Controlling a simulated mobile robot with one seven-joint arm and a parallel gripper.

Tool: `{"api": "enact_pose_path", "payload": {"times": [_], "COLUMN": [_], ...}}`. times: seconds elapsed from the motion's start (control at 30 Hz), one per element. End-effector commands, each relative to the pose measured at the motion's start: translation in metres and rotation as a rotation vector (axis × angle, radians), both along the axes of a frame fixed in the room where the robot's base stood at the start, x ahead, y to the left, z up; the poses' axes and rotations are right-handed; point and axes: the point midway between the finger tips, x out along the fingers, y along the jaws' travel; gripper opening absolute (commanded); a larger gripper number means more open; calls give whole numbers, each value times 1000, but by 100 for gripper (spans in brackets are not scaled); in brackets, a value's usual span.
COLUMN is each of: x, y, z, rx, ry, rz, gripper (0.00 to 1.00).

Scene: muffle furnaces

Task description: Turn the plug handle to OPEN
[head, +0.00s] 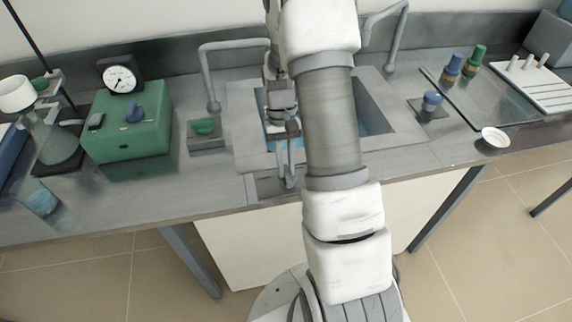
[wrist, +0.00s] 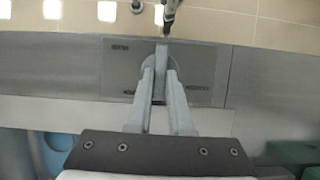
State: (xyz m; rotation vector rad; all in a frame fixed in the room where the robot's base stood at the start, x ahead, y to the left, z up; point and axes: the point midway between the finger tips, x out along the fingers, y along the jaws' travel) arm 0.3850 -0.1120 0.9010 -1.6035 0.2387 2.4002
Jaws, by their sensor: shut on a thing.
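The plug handle (wrist: 161,55) is a grey bar on a round base. It stands on a flat grey plate (wrist: 208,70) set in the counter in front of the sink. In the wrist view the bar points straight up the picture, across the plate's middle. Small dark labels sit near the plate's corners, too blurred to read. My gripper (wrist: 160,78) has its two pale fingers closed on either side of the handle. In the head view my gripper (head: 288,181) reaches down to the plate (head: 267,187), and the fingers largely hide the handle.
The sink (head: 375,118) lies just behind the plate, with a tap (head: 207,75) at its left. A green box (head: 128,135) with a blue knob and a small green-topped block (head: 205,133) stand left. A blue-topped knob (head: 431,103) and a white dish (head: 494,138) stand right.

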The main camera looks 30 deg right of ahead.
Motion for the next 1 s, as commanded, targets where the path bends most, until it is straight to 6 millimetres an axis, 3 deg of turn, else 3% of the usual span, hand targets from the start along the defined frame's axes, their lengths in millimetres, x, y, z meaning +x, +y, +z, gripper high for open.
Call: {"api": "enact_pose_path", "payload": {"times": [0.1,0.13,0.27,0.67,0.77,1.0], "x": [1,1,1,3,8,29], "y": [0,0,0,-1,-3,-9], "z": [0,0,0,6,19,72], "rx": [-1,-1,0,-1,-1,-2], "ry": [-3,-3,-2,-2,-4,-7], "rz": [-3,-2,-1,0,0,0], "gripper": [0,24,47,49,49,49]}}
